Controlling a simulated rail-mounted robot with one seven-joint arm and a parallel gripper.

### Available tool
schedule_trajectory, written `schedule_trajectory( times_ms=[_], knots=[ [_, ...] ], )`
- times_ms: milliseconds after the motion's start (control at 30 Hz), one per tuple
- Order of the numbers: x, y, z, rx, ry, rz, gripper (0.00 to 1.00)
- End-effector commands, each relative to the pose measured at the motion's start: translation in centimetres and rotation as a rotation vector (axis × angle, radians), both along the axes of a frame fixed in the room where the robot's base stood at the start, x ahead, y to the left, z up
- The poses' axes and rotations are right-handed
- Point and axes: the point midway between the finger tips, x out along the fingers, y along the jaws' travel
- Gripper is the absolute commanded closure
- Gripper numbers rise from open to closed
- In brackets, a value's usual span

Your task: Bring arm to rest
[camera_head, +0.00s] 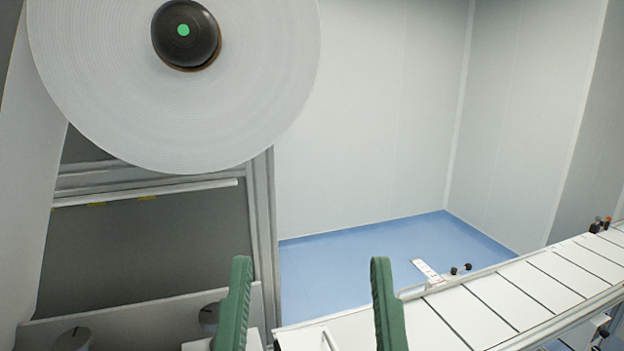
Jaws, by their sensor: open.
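My gripper (309,272) shows at the bottom middle of the head view. Its two green fingers stand upright and well apart, open, with nothing between them. Behind the gap are the blue floor, a metal frame post and the near end of a white slatted conveyor. The rest of my arm is below the picture edge and hidden.
A large white web roll (110,90) on a black hub (185,35) fills the upper left. Below it is a grey machine panel (140,250) with dark knobs. The white slatted conveyor (490,308) runs along the lower right. Pale walls enclose clear blue floor (385,248).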

Motion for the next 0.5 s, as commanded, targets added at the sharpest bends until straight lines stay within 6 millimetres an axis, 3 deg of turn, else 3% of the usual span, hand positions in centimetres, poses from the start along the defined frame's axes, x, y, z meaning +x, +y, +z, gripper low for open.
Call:
schedule_trajectory(
  times_ms=[33,200,333,500],
  knots=[
    [0.0,0.0,5.1,0.001,0.000,0.002,0.29],
    [0.1,0.2,14.0,0.003,0.001,0.007,0.29],
    [0.1,0.2,19.3,0.006,0.003,0.011,0.29],
    [0.1,0.3,22.7,0.008,0.004,0.014,0.29]
  ],
)
